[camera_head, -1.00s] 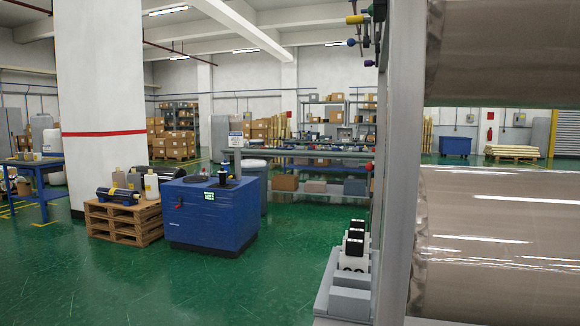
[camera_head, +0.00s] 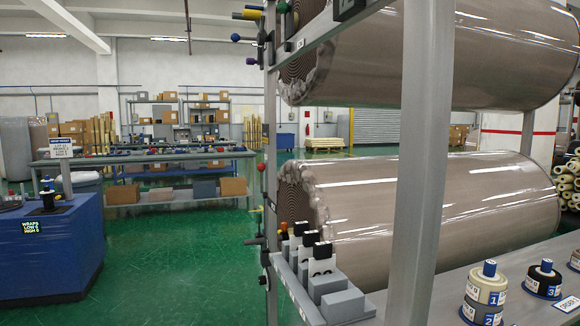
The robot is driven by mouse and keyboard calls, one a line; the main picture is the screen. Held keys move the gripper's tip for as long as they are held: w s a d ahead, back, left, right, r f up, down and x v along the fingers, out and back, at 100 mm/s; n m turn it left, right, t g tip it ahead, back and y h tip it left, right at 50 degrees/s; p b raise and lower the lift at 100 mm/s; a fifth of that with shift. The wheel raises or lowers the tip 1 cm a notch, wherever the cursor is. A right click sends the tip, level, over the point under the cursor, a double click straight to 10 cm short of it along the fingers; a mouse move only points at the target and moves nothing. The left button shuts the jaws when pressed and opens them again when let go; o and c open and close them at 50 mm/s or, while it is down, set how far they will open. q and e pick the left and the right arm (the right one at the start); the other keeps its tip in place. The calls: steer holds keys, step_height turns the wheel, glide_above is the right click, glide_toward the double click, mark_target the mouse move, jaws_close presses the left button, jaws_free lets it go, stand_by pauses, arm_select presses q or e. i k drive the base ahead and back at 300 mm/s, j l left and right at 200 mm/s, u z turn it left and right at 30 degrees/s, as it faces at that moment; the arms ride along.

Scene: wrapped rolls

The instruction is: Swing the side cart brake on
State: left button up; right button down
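A grey metal rack or cart frame (camera_head: 427,170) stands close on the right and holds two large wrapped rolls, an upper roll (camera_head: 450,50) and a lower roll (camera_head: 440,195). Small levers with coloured knobs stick out from its left post: a yellow knob (camera_head: 247,15), a blue knob (camera_head: 236,37) and a purple knob (camera_head: 251,61) high up, and a red knob (camera_head: 261,167) lower down. More small knobs sit near the lower roll's left end. I cannot tell which part is the side cart brake. Neither gripper shows.
Black-topped blocks (camera_head: 311,240) stand on a grey ledge at the frame's lower left. Numbered spools (camera_head: 486,290) stand on a grey surface at the lower right. A blue cabinet (camera_head: 50,255) stands at the left. Green floor between cabinet and frame is clear.

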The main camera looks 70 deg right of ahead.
mark_target(261, 167)
steer(key=i+l+z, duration=0.3)
steer(key=z, duration=0.15)
steer(key=i+l+z, duration=0.15)
steer(key=i+z, duration=0.7)
steer(key=i+j+z, duration=0.15)
steer(key=i+z, duration=0.25)
steer(key=i, duration=0.05)
